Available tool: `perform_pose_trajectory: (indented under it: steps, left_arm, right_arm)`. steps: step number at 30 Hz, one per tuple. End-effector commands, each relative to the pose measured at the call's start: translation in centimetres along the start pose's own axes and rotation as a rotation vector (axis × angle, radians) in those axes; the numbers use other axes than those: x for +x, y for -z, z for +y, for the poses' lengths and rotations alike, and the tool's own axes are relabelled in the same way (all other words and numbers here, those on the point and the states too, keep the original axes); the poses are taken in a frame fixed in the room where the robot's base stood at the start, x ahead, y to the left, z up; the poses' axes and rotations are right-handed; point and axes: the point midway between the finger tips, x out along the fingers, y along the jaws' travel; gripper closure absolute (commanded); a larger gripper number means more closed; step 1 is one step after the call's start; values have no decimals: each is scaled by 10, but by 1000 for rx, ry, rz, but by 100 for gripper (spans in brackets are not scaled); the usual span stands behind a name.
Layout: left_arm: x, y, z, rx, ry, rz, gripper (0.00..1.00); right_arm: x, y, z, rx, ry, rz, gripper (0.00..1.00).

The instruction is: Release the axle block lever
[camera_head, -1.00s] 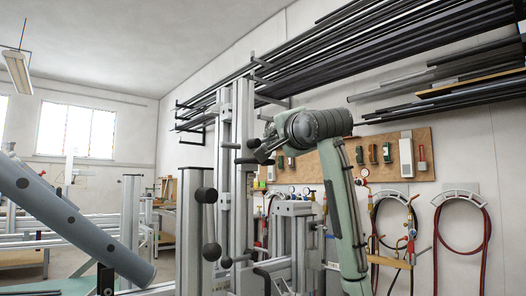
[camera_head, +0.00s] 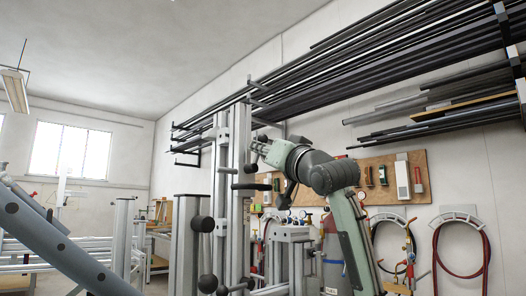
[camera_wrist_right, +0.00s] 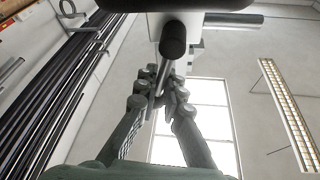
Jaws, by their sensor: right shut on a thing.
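My right gripper (camera_head: 260,147) is beside the tall grey jig column (camera_head: 237,135), near its upper part. The right wrist view shows its two fingers (camera_wrist_right: 164,90) closed on a thin metal lever (camera_wrist_right: 161,76) with a black grip (camera_wrist_right: 174,40). The grip sticks out toward the camera from a pale block (camera_wrist_right: 200,27). I take this as the axle block lever; its exact angle is hard to judge. In the head view the fingertips are small, and the lever in them is not clear. My left gripper is in neither view.
Black-knobbed handles (camera_head: 203,223) stick out from the jig left of and below my right arm. A blue-grey tube (camera_head: 60,245) crosses the lower left. Black bars on a wall rack (camera_head: 370,70) run above the arm. Hoses (camera_head: 462,245) hang at the right.

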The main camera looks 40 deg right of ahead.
Motion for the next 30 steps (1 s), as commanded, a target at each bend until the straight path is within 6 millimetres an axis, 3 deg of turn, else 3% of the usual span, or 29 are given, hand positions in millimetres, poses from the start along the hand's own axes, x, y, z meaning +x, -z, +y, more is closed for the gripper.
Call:
perform_pose_trajectory:
  steps: [12,30]
  left_arm:
    - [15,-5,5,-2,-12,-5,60]
    - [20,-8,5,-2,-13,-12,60]
  right_arm:
    - [-1,-3,-11,-216,91,7,100]
    - [-2,-4,-14,-262,112,10,100]
